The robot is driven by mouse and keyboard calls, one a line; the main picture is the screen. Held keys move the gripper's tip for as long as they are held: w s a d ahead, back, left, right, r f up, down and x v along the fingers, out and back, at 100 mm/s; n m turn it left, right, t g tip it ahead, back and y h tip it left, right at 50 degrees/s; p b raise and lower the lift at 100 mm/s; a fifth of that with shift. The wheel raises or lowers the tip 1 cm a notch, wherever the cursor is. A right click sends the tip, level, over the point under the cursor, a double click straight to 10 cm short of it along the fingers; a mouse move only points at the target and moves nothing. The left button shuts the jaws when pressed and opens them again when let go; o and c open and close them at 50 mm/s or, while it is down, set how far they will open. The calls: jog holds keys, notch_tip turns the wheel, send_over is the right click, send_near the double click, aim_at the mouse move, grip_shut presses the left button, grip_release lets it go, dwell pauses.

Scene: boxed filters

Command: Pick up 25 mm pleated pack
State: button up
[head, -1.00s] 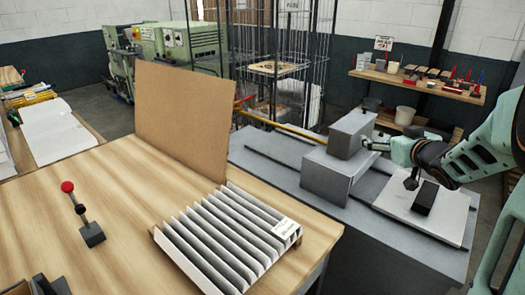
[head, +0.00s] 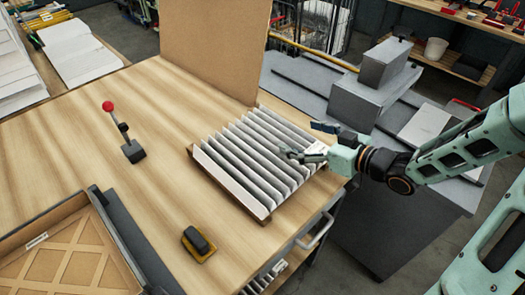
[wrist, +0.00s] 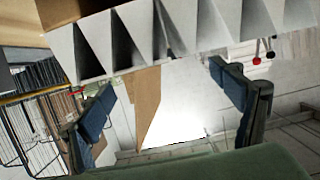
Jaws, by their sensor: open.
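The pleated pack (head: 245,160), a row of white-grey pleats in a thin brown frame, lies flat on the wooden table (head: 75,140). In the head view my gripper (head: 303,143) is at the pack's right edge, its fingers spread and one overlapping the pleats in the picture. In the wrist view the zigzag end of the pack (wrist: 185,35) spans the top, beyond the open blue-padded fingers (wrist: 162,98). Nothing is between the fingers. Whether a finger touches the pack cannot be told.
A brown board (head: 215,45) stands upright behind the pack. A red-knobbed lever (head: 131,148), a black-and-yellow block (head: 198,243) and a framed tray (head: 70,262) are on the table. A grey machine (head: 375,85) stands at right.

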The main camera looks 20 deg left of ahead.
aim_at(285, 133)
jog(key=shift+f+x, duration=0.15)
jog(key=shift+x, duration=1.15)
jog(key=shift+f+x, duration=0.15)
jog(key=shift+x, duration=1.2)
jog(key=shift+d, duration=0.15)
jog(key=c, duration=0.7)
jog(key=shift+r, duration=0.15)
